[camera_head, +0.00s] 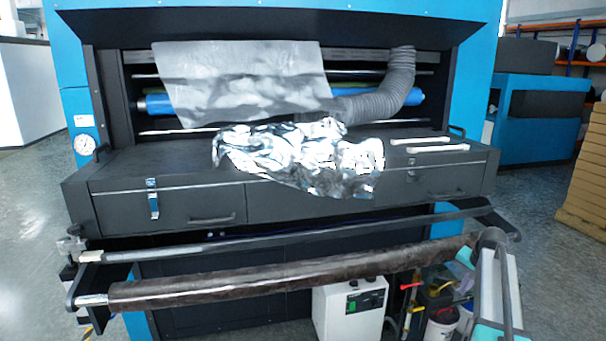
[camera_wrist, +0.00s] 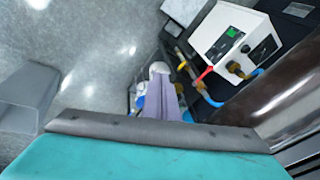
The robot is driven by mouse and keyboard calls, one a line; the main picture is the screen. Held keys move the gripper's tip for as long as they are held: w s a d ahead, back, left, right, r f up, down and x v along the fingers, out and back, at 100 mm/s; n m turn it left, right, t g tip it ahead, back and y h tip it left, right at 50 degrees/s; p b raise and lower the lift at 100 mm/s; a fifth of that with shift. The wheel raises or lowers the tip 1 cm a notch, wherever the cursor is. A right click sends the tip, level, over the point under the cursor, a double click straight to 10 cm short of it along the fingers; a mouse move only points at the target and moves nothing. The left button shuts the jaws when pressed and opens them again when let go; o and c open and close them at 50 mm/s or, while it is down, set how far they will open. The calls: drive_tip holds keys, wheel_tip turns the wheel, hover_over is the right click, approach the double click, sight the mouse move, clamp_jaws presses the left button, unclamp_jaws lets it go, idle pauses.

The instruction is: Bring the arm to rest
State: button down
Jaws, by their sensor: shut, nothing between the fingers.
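My gripper (camera_wrist: 160,92) shows in the wrist view as two pale purple-grey fingers held together beyond a teal wrist part with a dark grey edge. It is shut with nothing between the fingers. The fingers point down toward the floor area beside a white box with a dark panel. In the head view my arm, grey with teal parts, stands at the lower right, in front of the right end of the brown roll (camera_head: 270,282). The fingers cannot be made out clearly in the head view.
A blue and black laminating machine (camera_head: 75,115) fills the middle. Crumpled silver foil (camera_head: 300,160) lies over its dark shelf (camera_head: 200,178). A white box (camera_head: 348,308), a bucket (camera_head: 441,325) and bottles stand below the roll. Grey floor (camera_head: 545,245) is open to the right.

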drive_tip(key=s+a+f+n+g+y, duration=0.1)
drive_tip(key=s+a+f+n+g, duration=0.1)
drive_tip(key=s+a+f, duration=0.55)
drive_tip(key=s+a+f+n+g, duration=0.1)
drive_tip(key=s+a+f+n, duration=0.15)
drive_tip(key=a+f, duration=0.85)
drive_tip(key=s+a+f+n+g+y, duration=0.1)
drive_tip(key=s+a+f+g, duration=0.1)
drive_tip(key=s+a+f, duration=0.5)
drive_tip(key=s+a+f+n+g, duration=0.1)
drive_tip(key=s+a+f, duration=0.4)
drive_tip(key=s, duration=0.4)
drive_tip(key=s+a+f+n+g, duration=0.2)
drive_tip(key=s+a+f, duration=0.3)
drive_tip(key=s, duration=0.5)
drive_tip(key=s+a+f+n+g+h, duration=0.1)
drive_tip(key=s+a+f+n, duration=0.1)
drive_tip(key=s+a+f, duration=0.3)
drive_tip(key=s, duration=0.4)
drive_tip(key=shift+s+a+f+g, duration=0.15)
drive_tip(key=shift+a+f+g, duration=0.15)
drive_tip(key=shift+a+f, duration=0.05)
drive_tip(key=shift+n, duration=0.25)
